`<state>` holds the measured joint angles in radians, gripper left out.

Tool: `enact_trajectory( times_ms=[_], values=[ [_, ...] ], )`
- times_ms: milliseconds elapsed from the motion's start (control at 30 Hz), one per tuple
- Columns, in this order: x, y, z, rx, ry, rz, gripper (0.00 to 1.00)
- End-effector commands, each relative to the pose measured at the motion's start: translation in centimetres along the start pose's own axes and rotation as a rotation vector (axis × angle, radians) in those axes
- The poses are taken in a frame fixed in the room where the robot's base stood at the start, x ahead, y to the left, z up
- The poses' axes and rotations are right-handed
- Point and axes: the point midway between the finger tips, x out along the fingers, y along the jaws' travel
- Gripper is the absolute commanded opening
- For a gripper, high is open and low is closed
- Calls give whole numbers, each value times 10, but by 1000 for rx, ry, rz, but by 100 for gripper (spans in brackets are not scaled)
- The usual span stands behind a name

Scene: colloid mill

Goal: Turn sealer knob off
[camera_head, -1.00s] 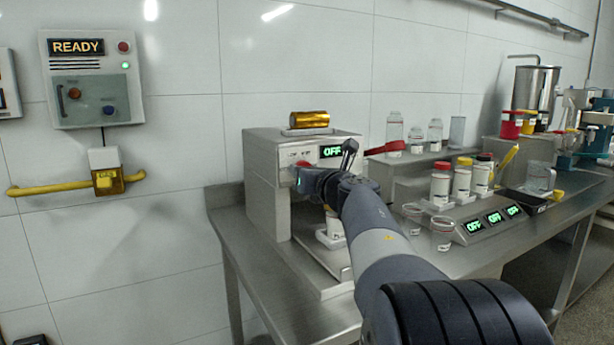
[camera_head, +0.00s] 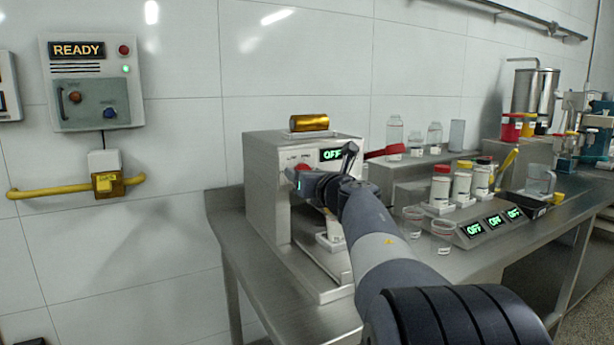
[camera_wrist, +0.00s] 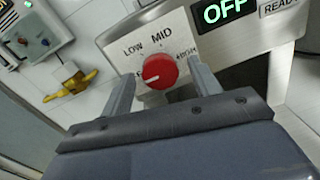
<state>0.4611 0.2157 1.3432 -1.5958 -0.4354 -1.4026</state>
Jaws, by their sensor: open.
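The sealer (camera_head: 265,190) is a steel box on the bench with a green display (camera_head: 332,154) reading OFF. Its red knob (camera_wrist: 160,71) fills the middle of the wrist view, with a white pointer line aimed toward the lower left. The labels LOW and MID show above it; a label at its left is partly hidden by a finger. My gripper (camera_wrist: 159,76) is open, one finger on each side of the knob; I cannot tell whether either touches it. In the head view the knob (camera_head: 303,168) is partly hidden behind my gripper (camera_head: 299,180).
A gold roll (camera_head: 309,122) lies on top of the sealer. A wall panel (camera_head: 92,80) reading READY and a yellow handle (camera_head: 107,184) are at the left. Several bottles, beakers and a unit with OFF displays (camera_head: 493,219) stand to the right on the steel bench.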

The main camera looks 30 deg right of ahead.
Motion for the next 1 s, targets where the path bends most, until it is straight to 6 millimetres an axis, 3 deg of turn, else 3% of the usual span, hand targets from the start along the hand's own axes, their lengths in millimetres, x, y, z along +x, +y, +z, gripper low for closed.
enact_trajectory(
  times_ms=[167,500,700,1000],
  values=[
    [-13,-1,1,0,-2,-1,59],
    [-74,-1,2,-1,-2,-3,59],
    [-99,-1,1,-1,0,-2,59],
    [-108,0,0,0,1,0,59]
  ],
)
